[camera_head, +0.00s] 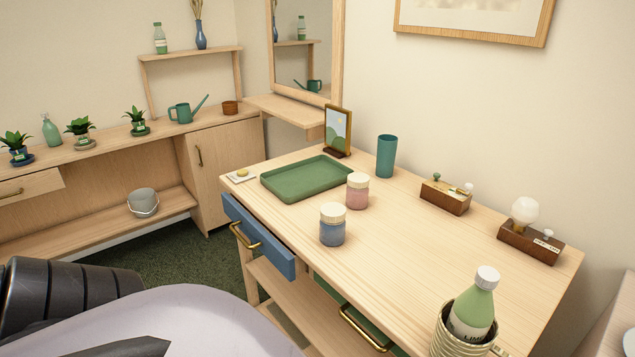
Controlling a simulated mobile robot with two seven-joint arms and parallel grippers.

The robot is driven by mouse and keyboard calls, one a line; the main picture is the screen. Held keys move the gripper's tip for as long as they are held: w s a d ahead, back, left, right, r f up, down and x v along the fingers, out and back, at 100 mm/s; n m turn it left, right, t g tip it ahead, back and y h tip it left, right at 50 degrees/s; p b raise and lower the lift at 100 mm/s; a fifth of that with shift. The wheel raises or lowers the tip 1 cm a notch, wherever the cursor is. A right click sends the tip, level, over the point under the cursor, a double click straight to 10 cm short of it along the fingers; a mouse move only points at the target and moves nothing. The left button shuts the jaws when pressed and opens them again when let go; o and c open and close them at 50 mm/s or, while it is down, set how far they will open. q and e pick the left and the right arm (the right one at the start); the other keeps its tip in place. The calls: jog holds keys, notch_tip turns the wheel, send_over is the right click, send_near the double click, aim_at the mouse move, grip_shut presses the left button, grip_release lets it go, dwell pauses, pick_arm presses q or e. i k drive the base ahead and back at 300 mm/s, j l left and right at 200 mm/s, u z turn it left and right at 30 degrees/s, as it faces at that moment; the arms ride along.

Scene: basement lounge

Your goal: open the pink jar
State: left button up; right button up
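The pink jar (357,195) stands upright on the wooden table (410,265), at the front right corner of the green tray. A cream lid (358,180) sits on top of it. A blue jar (333,231) with a similar cream lid stands in front of it and a little to the left, apart from it. Dark parts of my own arm and a pale part of my body fill the lower left. Neither of my grippers shows in the head view, and nothing of mine touches the jar.
A green tray (290,190), teal cup (386,156), picture frame (337,131) and two small wooden blocks stand toward the wall. A green bottle (470,313) stands in a ribbed holder at front right. The blue drawer (258,237) sticks out. The table's middle right is clear.

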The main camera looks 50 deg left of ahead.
aim_at(356, 198)
jog(key=u, duration=1.4)
jog(key=i+j+z, duration=0.2)
jog(key=j, duration=0.6)
jog(key=i+j+z, duration=0.2)
jog(key=j, duration=0.65)
jog(key=i+j+z, duration=0.2)
jog(key=j, duration=0.65)
jog(key=j+z, duration=0.2)
jog(key=j, duration=0.65)
jog(key=i+j, duration=0.1)
jog(key=j, duration=0.15)
jog(key=j+z, duration=0.1)
jog(key=j, duration=0.15)
jog(key=i, duration=0.05)
